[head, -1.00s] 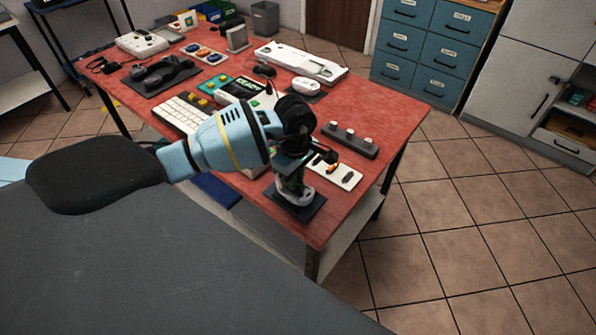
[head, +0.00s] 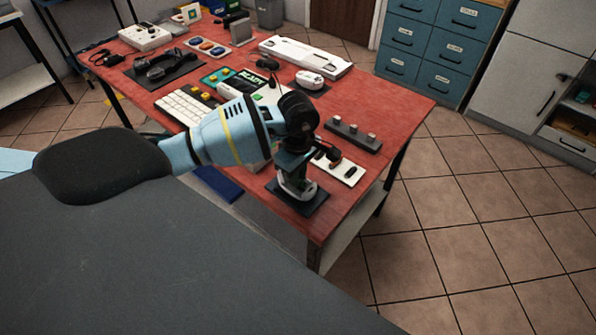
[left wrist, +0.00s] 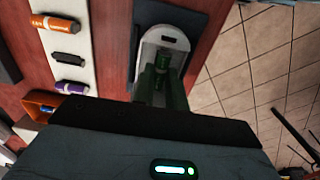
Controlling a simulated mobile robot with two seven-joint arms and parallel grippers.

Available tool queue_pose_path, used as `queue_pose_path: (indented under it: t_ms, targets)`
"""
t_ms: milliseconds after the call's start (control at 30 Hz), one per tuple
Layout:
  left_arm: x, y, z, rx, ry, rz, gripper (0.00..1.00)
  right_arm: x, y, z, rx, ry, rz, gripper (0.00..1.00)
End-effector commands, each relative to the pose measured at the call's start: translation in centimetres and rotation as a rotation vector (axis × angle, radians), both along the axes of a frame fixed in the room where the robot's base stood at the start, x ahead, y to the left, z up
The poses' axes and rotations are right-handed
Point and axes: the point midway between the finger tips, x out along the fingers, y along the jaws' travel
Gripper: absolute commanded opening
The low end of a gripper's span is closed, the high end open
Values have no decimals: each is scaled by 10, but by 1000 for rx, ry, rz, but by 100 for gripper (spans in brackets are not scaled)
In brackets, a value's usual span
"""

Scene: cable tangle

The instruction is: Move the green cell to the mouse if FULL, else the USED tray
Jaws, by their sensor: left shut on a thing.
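My left gripper (head: 292,178) points down at the near right corner of the red table, over a white rounded device (head: 309,190) on a dark mat (head: 318,201). In the left wrist view, this device (left wrist: 178,42) looks like a mouse with an open bay. My left gripper (left wrist: 163,85) is shut on the green cell (left wrist: 162,61), which is at the bay. I cannot tell whether the cell is seated or just above it. Another white mouse (head: 309,79) lies farther back. My right gripper is out of view.
A white strip (left wrist: 68,75) holds orange, black and purple cells. An orange tray (left wrist: 40,101) with a blue item lies close by. A dark block with several knobs (head: 353,137), a keyboard (head: 183,105) and a device with a lit screen (head: 243,83) crowd the table (head: 398,108).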

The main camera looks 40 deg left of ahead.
Motion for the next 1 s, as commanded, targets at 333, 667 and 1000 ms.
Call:
queue_pose_path:
  t_ms: [333,667,1000]
  targets:
    - [-1,0,0,0,1,0,3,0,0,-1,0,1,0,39]
    - [-1,0,-3,0,1,0,3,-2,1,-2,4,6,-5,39]
    - [0,0,-6,0,1,0,3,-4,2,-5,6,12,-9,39]
